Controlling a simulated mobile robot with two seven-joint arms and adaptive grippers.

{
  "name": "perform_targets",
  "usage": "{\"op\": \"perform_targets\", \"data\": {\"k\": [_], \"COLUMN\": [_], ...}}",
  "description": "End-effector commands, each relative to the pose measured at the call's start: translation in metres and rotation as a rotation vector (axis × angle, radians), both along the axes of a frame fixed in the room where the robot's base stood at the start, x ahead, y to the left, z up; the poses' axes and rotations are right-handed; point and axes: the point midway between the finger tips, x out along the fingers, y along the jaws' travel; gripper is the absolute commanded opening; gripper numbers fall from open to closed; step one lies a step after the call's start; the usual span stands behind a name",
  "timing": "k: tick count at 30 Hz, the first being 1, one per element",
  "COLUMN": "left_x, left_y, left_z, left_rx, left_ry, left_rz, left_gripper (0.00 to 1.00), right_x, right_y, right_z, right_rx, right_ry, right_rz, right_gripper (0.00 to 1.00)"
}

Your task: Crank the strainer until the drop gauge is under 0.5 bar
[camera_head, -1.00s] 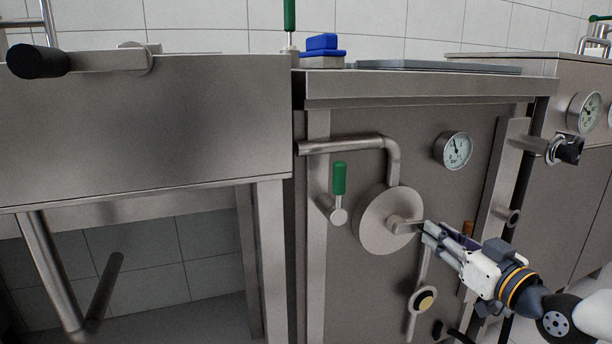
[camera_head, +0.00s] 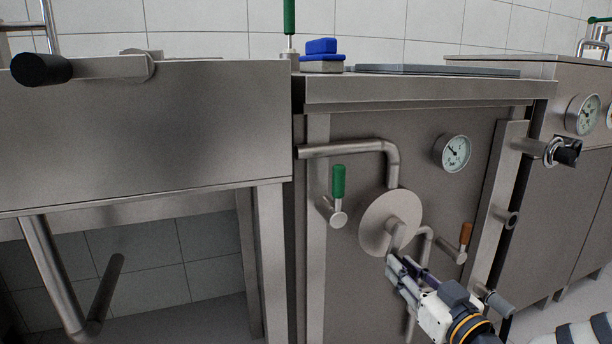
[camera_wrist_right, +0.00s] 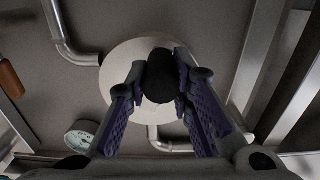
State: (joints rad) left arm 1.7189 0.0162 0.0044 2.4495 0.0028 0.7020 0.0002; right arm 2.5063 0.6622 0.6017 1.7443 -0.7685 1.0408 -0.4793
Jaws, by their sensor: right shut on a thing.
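The strainer is a round steel disc (camera_head: 376,225) on the front of the middle cabinet. Its crank arm (camera_head: 397,234) points down and slightly right from the hub. My right gripper (camera_head: 396,268) is shut on the crank's handle, a black knob (camera_wrist_right: 158,72) between the fingers in the right wrist view. The drop gauge (camera_head: 453,153) is a round white dial above and right of the disc. Its needle points up and left, but the scale is too small to read. The gauge also shows in the wrist view (camera_wrist_right: 80,138). My left gripper is not in view.
A green-handled valve (camera_head: 338,182) sits left of the disc, a brown-handled lever (camera_head: 465,236) to its right. A bent pipe (camera_head: 350,147) runs above. A black-gripped handle (camera_head: 42,69) juts out at upper left. A blue-topped block (camera_head: 321,48) lies on the counter.

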Motion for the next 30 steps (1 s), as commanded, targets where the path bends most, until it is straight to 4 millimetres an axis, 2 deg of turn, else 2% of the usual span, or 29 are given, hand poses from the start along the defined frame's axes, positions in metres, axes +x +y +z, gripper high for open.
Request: {"op": "perform_targets", "data": {"k": [3, 7, 12, 14, 18, 22, 26, 30], "left_x": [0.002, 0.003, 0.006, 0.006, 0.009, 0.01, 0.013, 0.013], "left_y": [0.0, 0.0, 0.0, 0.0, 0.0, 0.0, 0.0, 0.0], "left_z": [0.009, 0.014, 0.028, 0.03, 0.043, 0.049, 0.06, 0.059], "left_rx": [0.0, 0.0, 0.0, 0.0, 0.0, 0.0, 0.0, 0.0], "left_ry": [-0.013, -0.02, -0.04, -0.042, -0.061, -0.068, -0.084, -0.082], "left_rz": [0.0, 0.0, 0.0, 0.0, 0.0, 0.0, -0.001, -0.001], "left_gripper": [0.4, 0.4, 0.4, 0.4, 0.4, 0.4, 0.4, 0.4], "right_x": [-0.009, -0.012, -0.017, -0.017, -0.019, -0.019, -0.018, -0.017], "right_y": [0.018, 0.027, 0.04, 0.042, 0.048, 0.049, 0.047, 0.046], "right_z": [0.002, 0.007, 0.025, 0.027, 0.048, 0.057, 0.077, 0.075], "right_rx": [-0.006, -0.007, -0.005, -0.005, -0.004, -0.003, -0.002, 0.0], "right_ry": [0.018, 0.018, 0.014, 0.013, 0.009, 0.008, 0.002, 0.003], "right_rz": [0.017, 0.017, 0.019, 0.019, 0.021, 0.02, 0.02, 0.017], "right_gripper": [0.0, 0.0, 0.0, 0.0, 0.0, 0.0, 0.0, 0.0]}}
